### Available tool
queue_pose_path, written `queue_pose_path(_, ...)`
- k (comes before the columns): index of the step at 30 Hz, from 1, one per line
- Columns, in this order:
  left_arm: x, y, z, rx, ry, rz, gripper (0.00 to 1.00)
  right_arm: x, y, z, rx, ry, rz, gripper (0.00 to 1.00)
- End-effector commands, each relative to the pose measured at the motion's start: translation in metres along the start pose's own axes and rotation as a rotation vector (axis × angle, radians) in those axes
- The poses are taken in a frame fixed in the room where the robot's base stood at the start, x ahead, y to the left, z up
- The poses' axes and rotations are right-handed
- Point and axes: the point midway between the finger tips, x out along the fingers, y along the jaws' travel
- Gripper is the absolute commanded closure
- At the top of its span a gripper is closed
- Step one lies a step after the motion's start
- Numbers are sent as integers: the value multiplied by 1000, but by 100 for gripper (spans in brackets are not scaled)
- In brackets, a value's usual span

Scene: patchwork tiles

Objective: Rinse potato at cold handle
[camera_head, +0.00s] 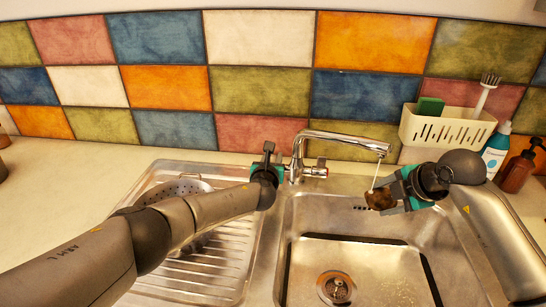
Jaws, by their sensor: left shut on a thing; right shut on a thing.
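The chrome tap (345,140) stands behind the sink, its spout reaching right over the basin. A thin stream of water (375,177) falls from the spout onto the brown potato (379,199). My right gripper (390,194) is shut on the potato and holds it under the spout, above the basin. My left gripper (267,160) is at the left side of the tap, shut on the tap's left handle, which it mostly hides. The tap's right handle (319,168) shows clear of both grippers.
The steel basin (310,215) has a round drain (336,288). A metal colander (180,188) stands on the ribbed drainboard at the left, partly behind my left arm. A cream caddy (445,129) with a green sponge and brush, a blue-labelled bottle (494,152) and a brown bottle (519,168) stand at the back right.

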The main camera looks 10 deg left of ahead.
Motion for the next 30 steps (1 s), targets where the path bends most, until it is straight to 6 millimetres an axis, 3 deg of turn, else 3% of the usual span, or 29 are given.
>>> queue_pose_path(23,-5,0,-3,1,-109,0,100,0,0,0,0,0,1,95)
queue_pose_path(24,-5,0,-3,1,-109,0,65,0,0,0,0,0,1,95)
queue_pose_path(30,-5,0,-3,1,-109,0,43,0,0,0,0,0,1,95)
